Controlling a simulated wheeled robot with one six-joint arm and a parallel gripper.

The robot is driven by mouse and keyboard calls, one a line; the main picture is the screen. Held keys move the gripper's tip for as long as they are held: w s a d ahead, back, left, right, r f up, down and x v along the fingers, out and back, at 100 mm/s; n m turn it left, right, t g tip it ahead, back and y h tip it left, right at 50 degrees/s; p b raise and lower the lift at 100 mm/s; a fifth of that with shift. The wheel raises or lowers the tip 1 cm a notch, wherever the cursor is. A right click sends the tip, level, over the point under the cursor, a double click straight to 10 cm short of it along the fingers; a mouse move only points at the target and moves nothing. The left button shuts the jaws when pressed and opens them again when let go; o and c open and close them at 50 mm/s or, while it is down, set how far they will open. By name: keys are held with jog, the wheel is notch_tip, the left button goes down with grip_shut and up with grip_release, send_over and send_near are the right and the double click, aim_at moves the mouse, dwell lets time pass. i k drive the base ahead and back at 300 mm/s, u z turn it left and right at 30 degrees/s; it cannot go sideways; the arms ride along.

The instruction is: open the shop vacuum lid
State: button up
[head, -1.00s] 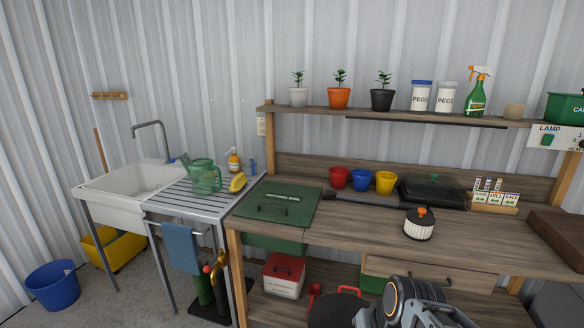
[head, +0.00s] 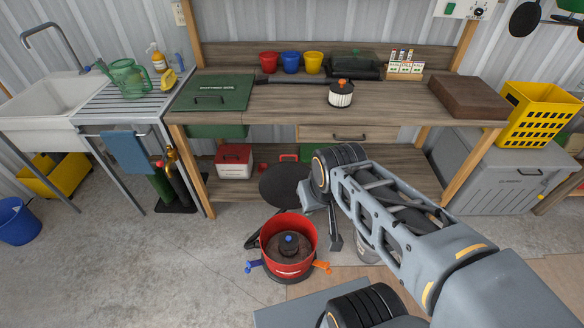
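The shop vacuum is a red round drum (head: 309,243) on the floor in front of the workbench. Its top is uncovered, showing a brown interior with a dark, blue-topped part (head: 288,243) in the middle. A blue tab (head: 253,266) and an orange tab (head: 322,267) stick out low at its sides. A dark round disc, seemingly the lid (head: 282,186), stands raised behind the drum, with red bits showing above it. My gripper (head: 326,220) is just right of the disc and above the drum's right rim. My arm partly hides it, and its finger gap is unclear.
The workbench (head: 250,103) stands behind, with a white pleated filter with an orange knob (head: 341,95) on top. A red and white box (head: 233,160) sits on its lower shelf. Grey floor left of the drum is clear. A grey chest (head: 490,170) stands right.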

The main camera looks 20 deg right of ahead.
aim_at(279, 182)
jog(key=k, duration=0.8)
jog(key=z, duration=0.75)
jog(key=i, duration=1.25)
jog(key=u, duration=0.55)
